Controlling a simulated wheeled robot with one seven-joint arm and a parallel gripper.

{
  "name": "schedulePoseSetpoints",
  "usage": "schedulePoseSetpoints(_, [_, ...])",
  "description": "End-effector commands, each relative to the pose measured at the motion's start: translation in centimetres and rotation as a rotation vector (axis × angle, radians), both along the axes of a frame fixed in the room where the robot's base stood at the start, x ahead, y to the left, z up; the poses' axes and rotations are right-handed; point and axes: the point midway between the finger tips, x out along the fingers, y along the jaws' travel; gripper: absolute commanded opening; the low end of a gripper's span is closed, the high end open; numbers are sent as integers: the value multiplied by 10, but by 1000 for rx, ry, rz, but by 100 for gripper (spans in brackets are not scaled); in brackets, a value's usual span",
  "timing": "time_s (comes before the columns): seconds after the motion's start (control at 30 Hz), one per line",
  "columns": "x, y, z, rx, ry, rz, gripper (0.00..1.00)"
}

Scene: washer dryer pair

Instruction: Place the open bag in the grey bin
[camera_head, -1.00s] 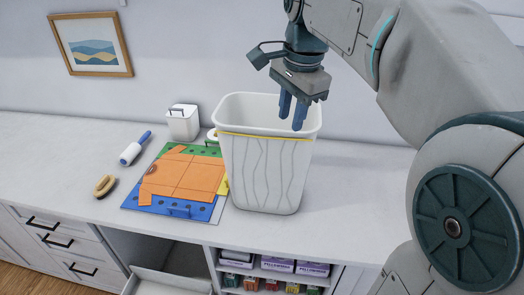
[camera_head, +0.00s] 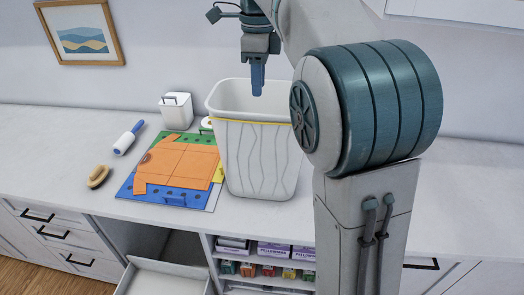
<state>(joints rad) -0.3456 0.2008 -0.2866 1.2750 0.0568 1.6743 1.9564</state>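The pale bin (camera_head: 222,90) stands upright on the counter in the middle of the view. A yellow line rings it just below the rim, and the wall under this line shows wavy grey creases. This looks like the whitish bag (camera_head: 256,160) with a yellow band on the bin; I cannot tell whether it lies inside or outside the wall. My gripper (camera_head: 257,90) points down over the bin's opening, its blue fingertips near rim height. The fingers overlap from this side, so their gap is hidden. I see nothing hanging from them.
Left of the bin lie an orange folded sheet on a blue and green board (camera_head: 165,198), a lint roller (camera_head: 128,138) and a brush (camera_head: 98,176). A small white canister (camera_head: 176,111) stands behind. Shelves with boxes (camera_head: 285,252) and an open drawer (camera_head: 165,278) are below.

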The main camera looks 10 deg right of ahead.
Motion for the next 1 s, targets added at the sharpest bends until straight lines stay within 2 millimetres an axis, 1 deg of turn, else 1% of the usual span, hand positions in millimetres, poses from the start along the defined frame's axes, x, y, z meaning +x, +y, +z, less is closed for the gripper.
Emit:
schedulePoseSetpoints(0.03, [0,0,-8,0,2,1,29])
schedulePoseSetpoints(0.13, [0,0,-21,0,2,1,29])
schedulePoseSetpoints(0.37, [1,1,-33,-1,1,1,29])
schedulePoseSetpoints(0.47, [5,2,-46,-1,3,1,29])
schedulePoseSetpoints(0.6, [8,3,-67,0,2,1,29])
schedulePoseSetpoints(0.7, [8,3,-77,-1,1,1,29])
schedulePoseSetpoints(0.8, [8,3,-81,0,-1,1,29])
schedulePoseSetpoints(0.97, [9,3,-81,0,-1,1,29])
schedulePoseSetpoints(1.0, [9,3,-81,0,-1,1,26])
